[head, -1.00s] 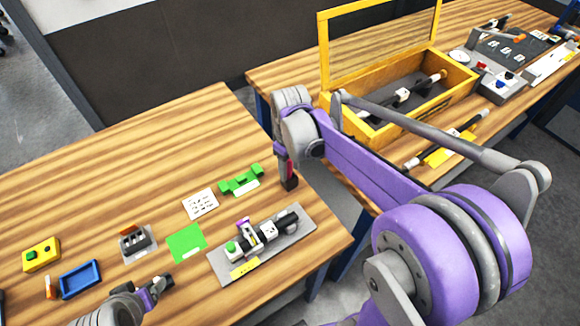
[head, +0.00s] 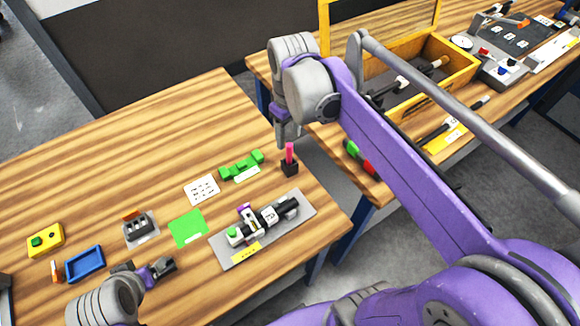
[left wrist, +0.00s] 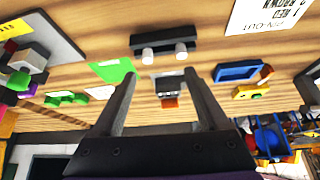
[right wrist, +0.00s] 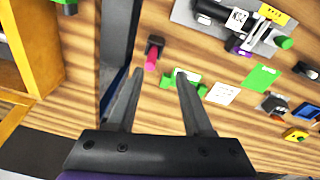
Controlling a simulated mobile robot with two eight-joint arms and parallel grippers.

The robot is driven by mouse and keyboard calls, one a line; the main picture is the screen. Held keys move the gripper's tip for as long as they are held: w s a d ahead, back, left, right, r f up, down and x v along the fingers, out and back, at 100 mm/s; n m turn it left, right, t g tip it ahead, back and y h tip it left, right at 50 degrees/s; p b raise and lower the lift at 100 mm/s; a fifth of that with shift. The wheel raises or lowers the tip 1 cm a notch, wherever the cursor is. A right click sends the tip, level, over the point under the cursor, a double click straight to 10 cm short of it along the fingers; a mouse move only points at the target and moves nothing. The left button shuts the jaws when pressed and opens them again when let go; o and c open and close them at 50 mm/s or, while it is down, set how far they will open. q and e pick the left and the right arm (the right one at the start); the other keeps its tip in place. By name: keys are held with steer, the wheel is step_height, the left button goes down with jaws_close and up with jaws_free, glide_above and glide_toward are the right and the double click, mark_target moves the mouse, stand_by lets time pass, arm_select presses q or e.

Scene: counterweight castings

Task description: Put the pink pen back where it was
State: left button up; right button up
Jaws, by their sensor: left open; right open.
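The pink pen (head: 290,152) stands upright in a small dark holder (head: 290,169) near the right edge of the left table. In the right wrist view the pink pen (right wrist: 151,62) and its dark holder (right wrist: 155,45) show just beyond my fingertips. My right gripper (head: 288,135) is open and empty, above and slightly behind the pen, apart from it; its fingers show in the right wrist view (right wrist: 160,85). My left gripper (head: 168,268) is open and empty over the front of the table; its fingers show in the left wrist view (left wrist: 160,78).
A green block (head: 242,165), a white card (head: 202,189), a green card (head: 188,228) and a grey fixture plate (head: 225,257) lie near the holder. A blue tray (head: 84,264) and yellow box (head: 45,240) stand at left. A gap separates the second table with its yellow-framed case (head: 462,75).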

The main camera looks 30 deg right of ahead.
steer(key=s+a+f+m+t, duration=0.1)
steer(key=s+f, duration=0.2)
steer(key=s+a+f+m+t, duration=0.1)
steer(key=s+a+f+t, duration=0.1)
steer(key=s+f, duration=0.1)
steer(key=s+a+f+m+t, duration=0.1)
steer(key=s+a+f+t, duration=0.1)
steer(key=s+f, duration=0.2)
steer(key=shift+s+a, duration=0.25)
stand_by(0.6)
